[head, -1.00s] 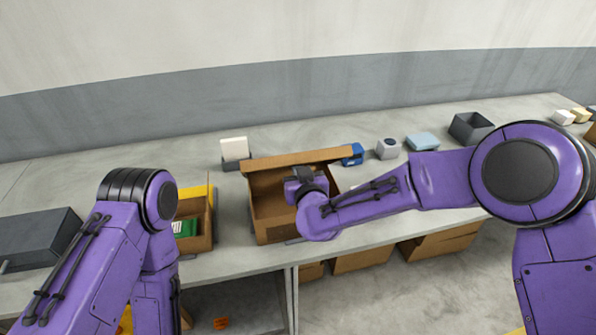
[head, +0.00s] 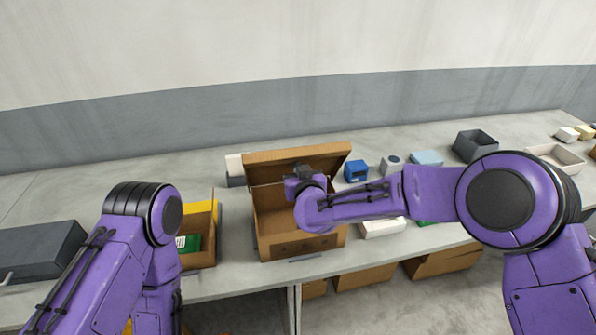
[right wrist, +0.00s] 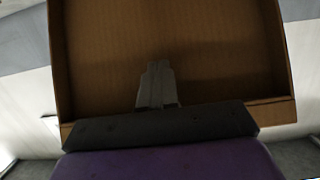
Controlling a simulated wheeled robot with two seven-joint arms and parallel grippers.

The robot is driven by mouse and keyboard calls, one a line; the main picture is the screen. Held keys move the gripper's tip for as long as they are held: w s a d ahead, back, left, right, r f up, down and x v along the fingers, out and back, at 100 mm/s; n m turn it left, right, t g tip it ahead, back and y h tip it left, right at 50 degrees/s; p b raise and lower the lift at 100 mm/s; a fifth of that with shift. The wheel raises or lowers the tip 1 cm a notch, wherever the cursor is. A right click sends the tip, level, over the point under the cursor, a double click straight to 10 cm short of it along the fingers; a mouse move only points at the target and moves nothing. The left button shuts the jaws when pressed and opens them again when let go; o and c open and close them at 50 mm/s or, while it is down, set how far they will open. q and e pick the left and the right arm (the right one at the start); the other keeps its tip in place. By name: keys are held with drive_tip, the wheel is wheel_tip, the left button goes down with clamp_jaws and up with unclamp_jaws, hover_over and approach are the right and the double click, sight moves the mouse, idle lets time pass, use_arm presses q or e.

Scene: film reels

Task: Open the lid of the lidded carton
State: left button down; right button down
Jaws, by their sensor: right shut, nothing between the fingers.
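The lidded carton (head: 297,245) is a brown cardboard box on the grey table, in the middle of the head view. Its lid (head: 290,162) is raised and tilted up along the back edge, so the inside shows. My right gripper (head: 298,173) is over the carton's opening, in front of the lid; my wrist hides part of the inside. In the right wrist view the shut, empty fingers (right wrist: 157,86) are against or close before the lid's inner face (right wrist: 210,45); I cannot tell if they touch. My left arm is at the left of the head view, its gripper out of sight.
Left of the carton stands an open box (head: 200,250) with a green item, and a dark grey box (head: 38,252). Right of it are a blue item (head: 356,171), a white box (head: 383,228) and a grey bin (head: 475,146). More cartons (head: 443,262) sit below the table.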

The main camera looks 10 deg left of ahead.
drive_tip(key=shift+w+a+r, duration=0.1)
drive_tip(key=shift+w+a, duration=0.15)
drive_tip(key=shift+w, duration=0.55)
drive_tip(key=shift+w+a+r, duration=0.1)
drive_tip(key=shift+w+a, duration=0.15)
drive_tip(key=shift+w, duration=0.5)
drive_tip(key=shift+w+a+r, duration=0.1)
drive_tip(key=shift+w+a, duration=0.15)
drive_tip(key=shift+w, duration=0.55)
drive_tip(key=shift+b+x, duration=0.6)
drive_tip(key=shift+x, duration=1.7)
drive_tip(key=f+p+v, duration=0.2)
drive_tip(key=v, duration=1.1)
drive_tip(key=shift+s+f+p, duration=0.25)
drive_tip(key=shift+f+p, duration=0.1)
drive_tip(key=shift+f, duration=0.05)
drive_tip(key=shift+d, duration=0.1)
